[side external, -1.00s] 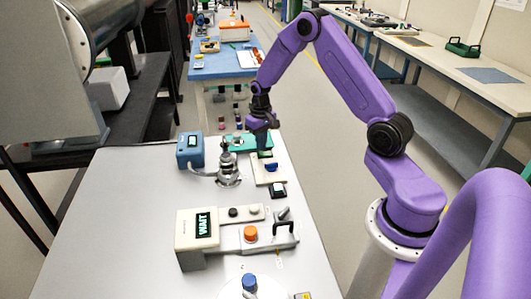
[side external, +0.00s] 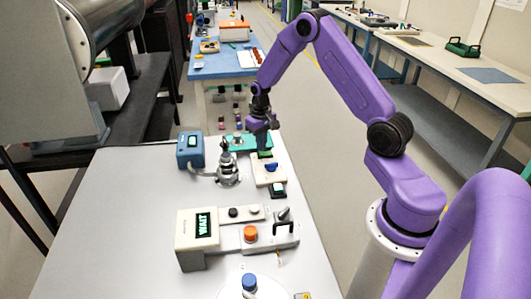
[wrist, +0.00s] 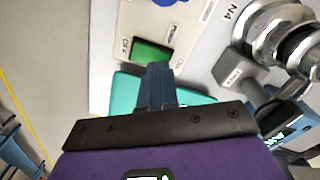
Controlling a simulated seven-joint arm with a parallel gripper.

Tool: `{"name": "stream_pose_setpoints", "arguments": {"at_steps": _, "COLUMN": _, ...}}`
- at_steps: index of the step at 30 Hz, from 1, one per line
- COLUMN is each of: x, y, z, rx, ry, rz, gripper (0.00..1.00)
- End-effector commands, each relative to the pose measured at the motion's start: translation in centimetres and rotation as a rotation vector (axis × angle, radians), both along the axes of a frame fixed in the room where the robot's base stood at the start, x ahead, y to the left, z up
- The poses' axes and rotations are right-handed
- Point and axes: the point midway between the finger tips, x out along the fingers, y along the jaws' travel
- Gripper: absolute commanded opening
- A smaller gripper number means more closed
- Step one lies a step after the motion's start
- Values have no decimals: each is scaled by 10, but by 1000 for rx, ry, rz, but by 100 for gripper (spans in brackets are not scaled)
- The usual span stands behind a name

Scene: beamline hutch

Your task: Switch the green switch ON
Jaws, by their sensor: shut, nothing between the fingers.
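The green switch (wrist: 152,52) is a rocker on a pale panel (wrist: 204,55) in the wrist view. An OFF label is by its left end, and a partly hidden label starting with O is by its right end. It shows small and dark in the side view (side external: 265,154), just below my gripper. My gripper (wrist: 158,68) is shut and empty, its fingertips close to the switch's near edge. I cannot tell whether they touch it, or which way the rocker is tilted.
A blue knob (side external: 271,167) sits on the same panel. A metal post fitting (side external: 228,168) and a blue box with a display (side external: 190,150) stand to the left. A teal tray (side external: 240,142) lies behind. The table's left front is clear (side external: 110,230).

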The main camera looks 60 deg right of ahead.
Motion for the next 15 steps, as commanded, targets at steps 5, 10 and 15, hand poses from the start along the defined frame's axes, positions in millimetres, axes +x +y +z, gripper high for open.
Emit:
{"name": "stream_pose_setpoints", "arguments": {"at_steps": 5, "x": 0, "y": 0, "z": -2, "rx": 0, "ry": 0, "rz": 0, "gripper": 0}}
{"name": "stream_pose_setpoints", "arguments": {"at_steps": 10, "x": 0, "y": 0, "z": -5, "rx": 0, "ry": 0, "rz": 0, "gripper": 0}}
{"name": "stream_pose_setpoints", "arguments": {"at_steps": 15, "x": 0, "y": 0, "z": -7, "rx": 0, "ry": 0, "rz": 0, "gripper": 0}}
